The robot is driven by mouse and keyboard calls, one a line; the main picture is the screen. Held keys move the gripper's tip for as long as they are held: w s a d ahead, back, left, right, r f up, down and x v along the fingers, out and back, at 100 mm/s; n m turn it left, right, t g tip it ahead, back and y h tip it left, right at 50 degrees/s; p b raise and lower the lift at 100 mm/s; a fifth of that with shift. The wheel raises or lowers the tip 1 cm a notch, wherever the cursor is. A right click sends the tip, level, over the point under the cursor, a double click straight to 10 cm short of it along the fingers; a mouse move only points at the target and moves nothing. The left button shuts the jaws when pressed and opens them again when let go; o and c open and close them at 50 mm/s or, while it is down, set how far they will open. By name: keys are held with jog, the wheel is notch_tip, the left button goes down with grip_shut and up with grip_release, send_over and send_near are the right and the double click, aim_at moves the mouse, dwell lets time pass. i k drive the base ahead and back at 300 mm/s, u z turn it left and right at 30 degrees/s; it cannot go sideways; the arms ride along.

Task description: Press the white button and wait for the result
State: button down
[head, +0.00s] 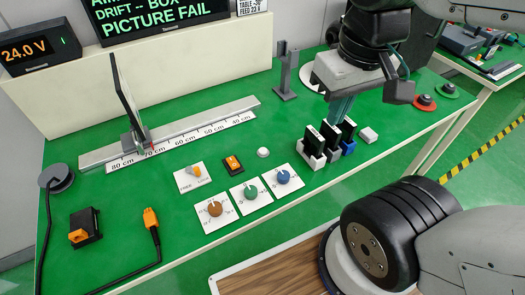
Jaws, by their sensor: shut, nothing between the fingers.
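A small round white button (263,152) is on the green bench top, right of a small black box with an orange rocker switch (233,165). A small whitish block (369,135) lies farther right; I cannot tell whether it is also a button. My gripper (338,117) points down over the right part of the bench, just behind and above several black upright pieces in coloured holders (314,158). Its fingers are shut and empty, well right of the round white button. The tips are partly hidden by the black pieces. A dark screen (155,15) shows green text including "PICTURE FAIL".
Three knobs on white plates (249,190) stand along the front edge. A scale rail (170,133) with an upright plate (125,95) is at the back left. A grey post stand (285,75) is behind.

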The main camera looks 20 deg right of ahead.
aim_at(262, 151)
jog(key=z, duration=1.75)
jog(key=k, duration=0.8)
jog(key=u, duration=0.75)
